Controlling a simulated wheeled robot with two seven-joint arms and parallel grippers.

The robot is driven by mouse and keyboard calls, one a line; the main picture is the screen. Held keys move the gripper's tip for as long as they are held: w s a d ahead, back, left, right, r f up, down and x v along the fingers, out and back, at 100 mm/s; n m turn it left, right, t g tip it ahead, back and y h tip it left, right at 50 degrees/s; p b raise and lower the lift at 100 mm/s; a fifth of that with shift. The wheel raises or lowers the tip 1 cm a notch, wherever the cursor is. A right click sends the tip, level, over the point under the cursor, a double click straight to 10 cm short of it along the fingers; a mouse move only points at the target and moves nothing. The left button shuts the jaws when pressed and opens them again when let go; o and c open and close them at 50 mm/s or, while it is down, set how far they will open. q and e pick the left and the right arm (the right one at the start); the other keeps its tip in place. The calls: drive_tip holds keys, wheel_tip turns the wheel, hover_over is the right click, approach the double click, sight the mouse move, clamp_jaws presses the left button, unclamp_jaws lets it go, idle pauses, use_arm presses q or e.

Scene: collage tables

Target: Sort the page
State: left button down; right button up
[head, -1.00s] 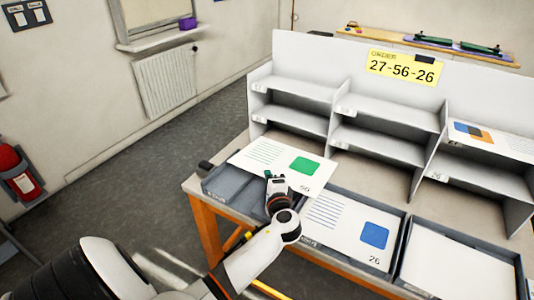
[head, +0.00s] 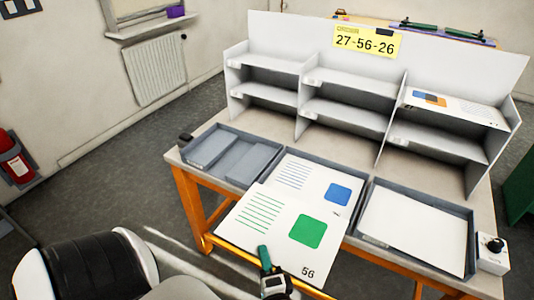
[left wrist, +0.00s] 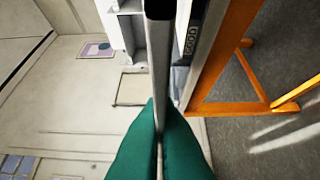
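My left gripper (head: 265,258), with green fingers, is shut on the near edge of a white page (head: 262,222) with green lines, a green square and the number 56. The page is held in front of the table and overlaps the near part of the middle tray in the head view. In the left wrist view the page (left wrist: 160,70) shows edge-on between the green fingers. A page with a blue square (head: 310,182) lies in the middle tray, its number hidden or unclear. A blank-looking white page (head: 415,228) lies in the right tray. My right gripper is not in view.
The left tray (head: 245,150) is empty. A grey-white shelf rack (head: 345,115) with several compartments stands behind the trays; a page with blue and orange shapes (head: 450,106) lies in its upper right compartment. A yellow sign (head: 366,42) reads 27-56-26. A white box with a black knob (head: 493,255) sits at right.

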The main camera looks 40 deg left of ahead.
sight(298, 202)
use_arm(q)
drive_tip(key=shift+w+a, duration=0.1)
drive_tip(key=shift+w, duration=0.3)
drive_tip(key=w+a, duration=0.1)
drive_tip(key=w, duration=0.5)
drive_tip(key=w+a+b, duration=0.1)
drive_tip(key=w+a, duration=0.1)
drive_tip(key=w, duration=0.4)
drive_tip(key=w+a+b, duration=0.1)
drive_tip(key=w, duration=0.5)
drive_tip(key=shift+a+f, duration=0.1)
drive_tip(key=shift+a, duration=0.1)
wheel_tip(298, 202, down, 3)
drive_tip(key=b, duration=0.4)
drive_tip(key=shift+w+f, duration=0.1)
drive_tip(key=shift+f, duration=0.05)
drive_tip(key=shift+f+b, duration=0.4)
drive_tip(key=shift+f, duration=0.05)
drive_tip(key=c, duration=1.6)
unclamp_jaws()
drive_tip(key=shift+f, duration=0.1)
